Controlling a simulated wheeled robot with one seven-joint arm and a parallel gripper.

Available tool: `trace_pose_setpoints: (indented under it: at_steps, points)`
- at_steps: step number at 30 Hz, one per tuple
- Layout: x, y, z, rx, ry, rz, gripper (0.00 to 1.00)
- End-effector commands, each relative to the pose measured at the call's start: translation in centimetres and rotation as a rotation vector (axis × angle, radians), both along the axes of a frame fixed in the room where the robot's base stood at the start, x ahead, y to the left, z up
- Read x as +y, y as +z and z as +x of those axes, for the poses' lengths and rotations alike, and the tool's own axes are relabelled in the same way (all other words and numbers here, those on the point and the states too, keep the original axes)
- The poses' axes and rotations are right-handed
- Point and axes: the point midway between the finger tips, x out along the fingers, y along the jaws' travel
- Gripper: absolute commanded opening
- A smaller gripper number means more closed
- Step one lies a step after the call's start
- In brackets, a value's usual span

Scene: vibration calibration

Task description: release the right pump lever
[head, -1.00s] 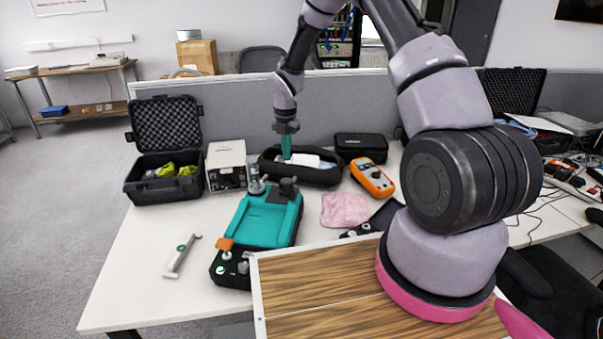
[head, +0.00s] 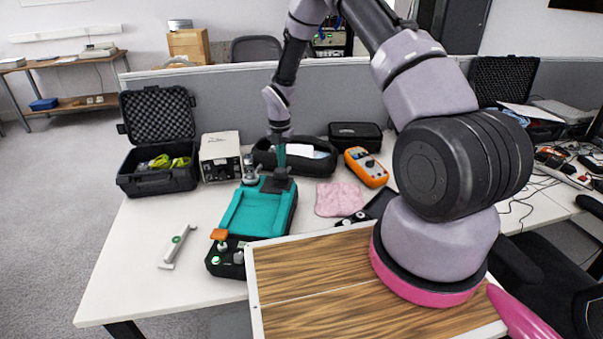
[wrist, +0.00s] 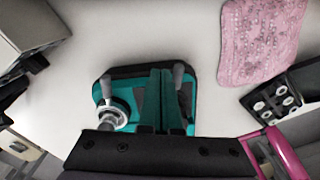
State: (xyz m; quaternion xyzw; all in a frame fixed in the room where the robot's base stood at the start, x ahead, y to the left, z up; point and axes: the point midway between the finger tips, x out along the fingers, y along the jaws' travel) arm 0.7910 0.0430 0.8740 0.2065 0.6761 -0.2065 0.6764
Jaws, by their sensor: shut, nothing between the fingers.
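The teal and black pump unit (head: 258,213) lies on the white table. Its far end shows in the wrist view (wrist: 140,75), with a grey left lever (wrist: 105,86) and a grey right lever (wrist: 179,77) standing up from it. My gripper (head: 280,165) is over this far end, fingers pointing down. In the wrist view its teal fingers (wrist: 163,82) are together and empty, just left of the right lever. I cannot tell whether they touch it. In the head view the levers are too small to make out clearly behind the black part by my fingertips.
A silver round fitting (head: 250,170) stands on the unit's far left corner. A beige instrument box (head: 220,157), a black soft case (head: 310,164), an orange multimeter (head: 366,167) and a pink cloth (head: 339,199) are around it. A grey-handled tool (head: 177,246) lies left; bare table surrounds it.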

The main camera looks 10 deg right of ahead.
Motion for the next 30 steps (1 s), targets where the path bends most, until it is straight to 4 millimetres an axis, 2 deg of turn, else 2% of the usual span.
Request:
trace_pose_setpoints:
  at_steps: [2,15,30]
  points:
    - [0.0,-0.6,-0.1,0.002,-0.002,-0.001,0.00]
    - [-2.9,-0.4,-1.5,0.001,-0.470,-0.001,0.00]
    - [-4.8,-0.4,-4.4,0.000,-0.984,0.000,0.00]
